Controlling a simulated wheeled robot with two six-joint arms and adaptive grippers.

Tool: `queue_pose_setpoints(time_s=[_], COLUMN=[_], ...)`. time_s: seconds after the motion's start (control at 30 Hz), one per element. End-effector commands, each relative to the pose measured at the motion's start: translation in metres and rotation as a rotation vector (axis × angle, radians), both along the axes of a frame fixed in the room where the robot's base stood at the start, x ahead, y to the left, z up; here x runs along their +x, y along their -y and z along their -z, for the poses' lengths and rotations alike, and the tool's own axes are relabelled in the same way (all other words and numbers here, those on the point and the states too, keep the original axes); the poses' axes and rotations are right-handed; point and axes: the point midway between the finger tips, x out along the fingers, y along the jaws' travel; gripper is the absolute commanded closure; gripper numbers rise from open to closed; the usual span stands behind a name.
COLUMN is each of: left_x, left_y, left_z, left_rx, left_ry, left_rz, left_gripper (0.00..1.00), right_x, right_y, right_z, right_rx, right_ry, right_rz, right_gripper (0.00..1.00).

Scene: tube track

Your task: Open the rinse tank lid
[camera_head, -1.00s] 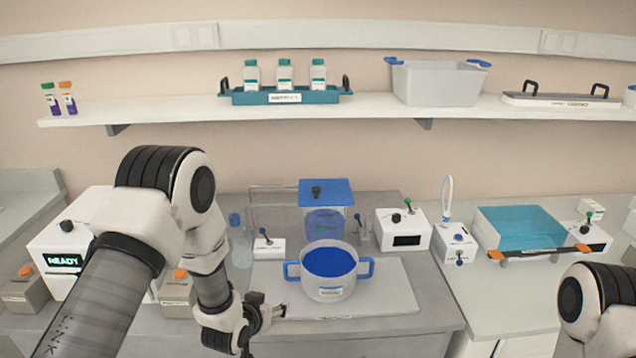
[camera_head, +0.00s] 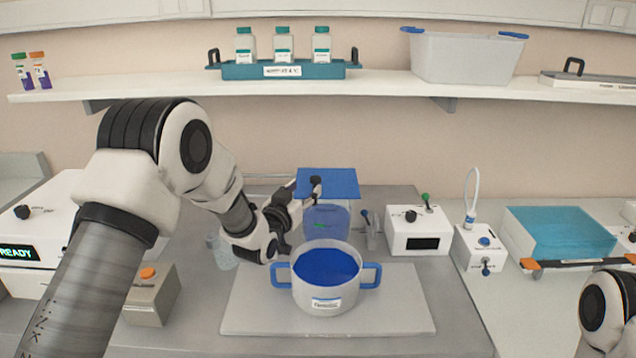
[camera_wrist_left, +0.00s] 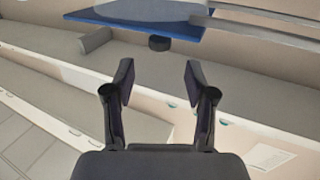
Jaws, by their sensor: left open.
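The blue square lid (camera_head: 335,180) lies flat over a clear tank (camera_head: 326,222) with blue liquid, behind the blue-handled pot. Its black knob (camera_head: 316,183) stands near the left part of the lid. My left gripper (camera_head: 298,190) is just left of the knob. In the left wrist view, the open fingers (camera_wrist_left: 159,80) are empty and the knob (camera_wrist_left: 159,43) shows beyond and between the tips, apart from them. The lid (camera_wrist_left: 190,30) runs across the top of that view. My right gripper is out of view.
A white box (camera_head: 418,240) with a dark display is right of the tank. A shelf (camera_head: 390,91) with a bottle tray (camera_head: 283,70) runs behind.

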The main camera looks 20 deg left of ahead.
Motion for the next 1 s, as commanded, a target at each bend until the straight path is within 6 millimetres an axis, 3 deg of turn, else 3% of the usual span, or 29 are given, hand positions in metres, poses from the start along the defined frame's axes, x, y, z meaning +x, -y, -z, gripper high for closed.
queue_pose_setpoints(time_s=[0.4, 0.67, 0.7, 0.83, 0.87, 1.0], left_x=[0.068, 0.072, 0.072, 0.072, 0.072, 0.072], left_y=[0.008, 0.008, 0.008, 0.008, 0.008, 0.008], left_z=[-0.002, -0.001, -0.001, -0.001, -0.001, -0.001], left_rx=[0.001, 0.0, 0.0, 0.0, 0.0, 0.0], left_ry=[-0.001, -0.001, -0.001, -0.001, -0.001, -0.001], left_rz=[0.0, 0.0, 0.0, 0.0, 0.0, 0.0], left_gripper=[0.44, 0.44, 0.48, 0.94, 1.0, 1.0], right_x=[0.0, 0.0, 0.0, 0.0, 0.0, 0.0], right_y=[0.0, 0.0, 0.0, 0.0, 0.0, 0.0], right_z=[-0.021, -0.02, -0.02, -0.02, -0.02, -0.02], right_rx=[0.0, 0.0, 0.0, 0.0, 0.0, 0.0], right_ry=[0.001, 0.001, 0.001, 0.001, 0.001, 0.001], right_rz=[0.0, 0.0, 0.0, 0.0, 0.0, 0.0], right_gripper=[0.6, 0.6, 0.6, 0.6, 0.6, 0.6])
